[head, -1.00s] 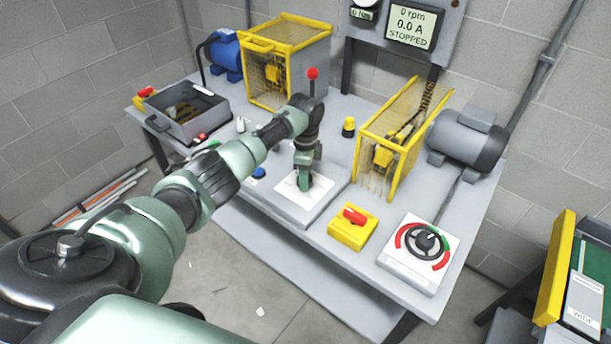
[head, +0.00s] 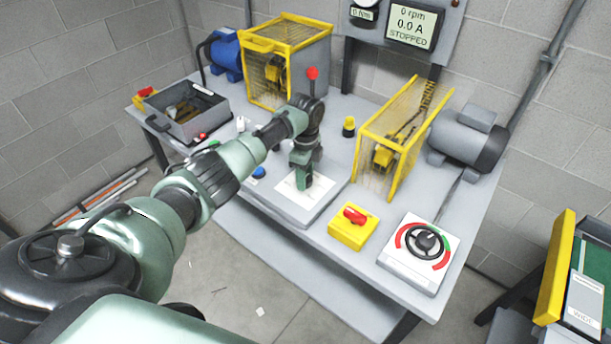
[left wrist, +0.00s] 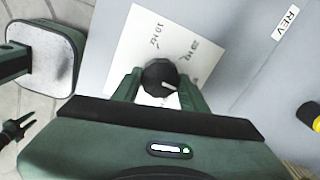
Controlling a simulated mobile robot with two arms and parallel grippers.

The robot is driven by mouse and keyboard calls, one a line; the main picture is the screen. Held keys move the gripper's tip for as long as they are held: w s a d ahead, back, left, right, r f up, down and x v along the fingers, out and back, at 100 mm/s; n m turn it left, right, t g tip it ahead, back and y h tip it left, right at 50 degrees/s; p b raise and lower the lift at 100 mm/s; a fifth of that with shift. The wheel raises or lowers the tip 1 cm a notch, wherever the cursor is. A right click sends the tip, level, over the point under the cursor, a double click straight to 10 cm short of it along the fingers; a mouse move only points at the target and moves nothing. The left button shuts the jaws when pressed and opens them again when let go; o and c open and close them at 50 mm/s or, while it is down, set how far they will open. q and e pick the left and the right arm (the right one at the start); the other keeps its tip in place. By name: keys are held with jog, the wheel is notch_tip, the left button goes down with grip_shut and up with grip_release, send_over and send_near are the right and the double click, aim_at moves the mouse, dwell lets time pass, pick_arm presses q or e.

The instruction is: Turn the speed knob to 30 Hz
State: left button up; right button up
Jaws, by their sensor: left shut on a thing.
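The speed knob (left wrist: 160,77) is small, round and black with a pale pointer line. It sits on a white dial card (left wrist: 125,52), which also shows on the bench in the head view (head: 286,190). The marks 10 Hz and 20 Hz are readable beyond the knob; my gripper hides the near part of the card. The pointer slants toward the right of the wrist picture; I cannot tell its exact reading. My left gripper (left wrist: 160,84) is shut on the knob, one finger on each side. It also shows in the head view (head: 303,184).
A red-knobbed lever (head: 312,74) stands behind my wrist. A yellow switch box (head: 345,236) and a red-and-green dial (head: 426,241) are to the right. A yellow guard cage (head: 362,150) stands behind them. The display (head: 412,26) reads 0 rpm, 0.0 A, STOPPED.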

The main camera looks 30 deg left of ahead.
pick_arm(q)
jog(key=o, duration=1.4)
jog(key=shift+r, duration=0.1)
notch_tip(320, 180, up, 8)
jog(key=shift+f+b, duration=0.1)
jog(key=shift+b, duration=0.5)
jog(key=shift+f, duration=0.1)
